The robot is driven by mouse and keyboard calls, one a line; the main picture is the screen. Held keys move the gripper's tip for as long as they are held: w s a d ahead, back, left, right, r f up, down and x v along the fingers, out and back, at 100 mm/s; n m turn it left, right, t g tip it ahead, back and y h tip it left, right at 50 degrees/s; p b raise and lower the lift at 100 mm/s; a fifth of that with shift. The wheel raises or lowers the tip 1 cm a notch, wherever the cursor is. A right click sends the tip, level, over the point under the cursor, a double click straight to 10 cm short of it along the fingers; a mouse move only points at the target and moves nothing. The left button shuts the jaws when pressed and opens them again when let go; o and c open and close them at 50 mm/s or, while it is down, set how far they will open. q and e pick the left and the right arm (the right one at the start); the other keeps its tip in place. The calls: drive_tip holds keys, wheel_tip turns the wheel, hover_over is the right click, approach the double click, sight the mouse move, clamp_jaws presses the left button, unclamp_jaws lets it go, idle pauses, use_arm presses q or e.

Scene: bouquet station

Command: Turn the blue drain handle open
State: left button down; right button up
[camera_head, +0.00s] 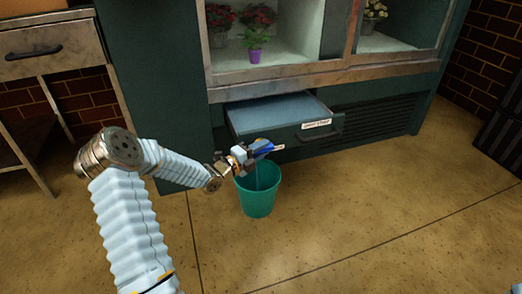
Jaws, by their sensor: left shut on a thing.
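The blue drain handle (264,146) shows at the front of a pulled-out drawer (280,116) low in the dark green cabinet. My left gripper (256,151) reaches in from the left and is shut on the handle, hiding part of it. A teal bucket (258,198) stands on the floor right below. A thin pale streak, perhaps water, runs down from the handle area into the bucket. The drain outlet itself is hidden by the gripper. My right gripper is not in view.
Above the drawer, the cabinet (385,68) holds potted flowers, among them a purple pot (255,56). A wooden table with a drawer (50,50) stands at the left. A dark slatted object (500,135) stands at the far right. The floor in front is clear.

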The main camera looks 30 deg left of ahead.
use_arm(q)
drive_tip(key=c, duration=1)
unclamp_jaws()
drive_tip(key=shift+d, duration=0.1)
drive_tip(key=shift+o, duration=0.2)
drive_tip(key=p+v, duration=0.1)
drive_tip(key=v, duration=1.2)
drive_tip(key=shift+s+p, duration=0.3)
drive_tip(key=shift+s, duration=0.05)
